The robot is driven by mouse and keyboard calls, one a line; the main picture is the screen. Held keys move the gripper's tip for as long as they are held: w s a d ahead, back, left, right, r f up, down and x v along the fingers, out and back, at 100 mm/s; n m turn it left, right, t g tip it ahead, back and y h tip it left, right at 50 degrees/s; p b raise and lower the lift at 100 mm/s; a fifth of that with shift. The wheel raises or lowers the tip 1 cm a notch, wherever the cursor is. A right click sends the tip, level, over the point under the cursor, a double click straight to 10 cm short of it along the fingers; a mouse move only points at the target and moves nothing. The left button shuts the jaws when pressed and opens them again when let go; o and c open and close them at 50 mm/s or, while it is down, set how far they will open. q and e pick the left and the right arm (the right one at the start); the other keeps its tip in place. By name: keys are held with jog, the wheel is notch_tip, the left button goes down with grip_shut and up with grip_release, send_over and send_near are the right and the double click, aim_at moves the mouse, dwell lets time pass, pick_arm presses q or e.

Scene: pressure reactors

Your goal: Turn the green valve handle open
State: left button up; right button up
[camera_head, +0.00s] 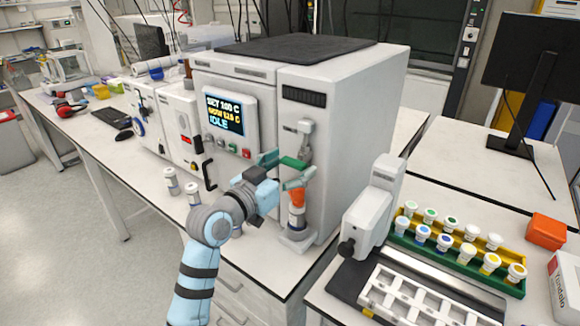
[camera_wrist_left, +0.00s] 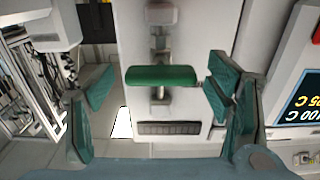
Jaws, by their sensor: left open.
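The green valve handle (camera_head: 294,163) is a short bar on a metal fitting on the front of the tall white reactor cabinet (camera_head: 330,140). In the left wrist view the handle (camera_wrist_left: 160,76) lies crosswise between the fingers, with a visible gap on each side. My left gripper (camera_head: 284,171) is open and empty, with its green-padded fingers around the handle's place in the head view. In the left wrist view the gripper (camera_wrist_left: 157,90) spreads wide to both sides of the handle. My right gripper is not in view.
An orange-topped vessel (camera_head: 297,200) stands under the valve, close below my left gripper. The cabinet's display (camera_head: 225,114) reads IDLE. Two small white vials (camera_head: 171,180) stand on the bench at left. A rack of capped vials (camera_head: 455,250) is at right.

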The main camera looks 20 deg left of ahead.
pick_arm(q)
jog(key=shift+c, duration=0.4)
jog(key=c, duration=1.1)
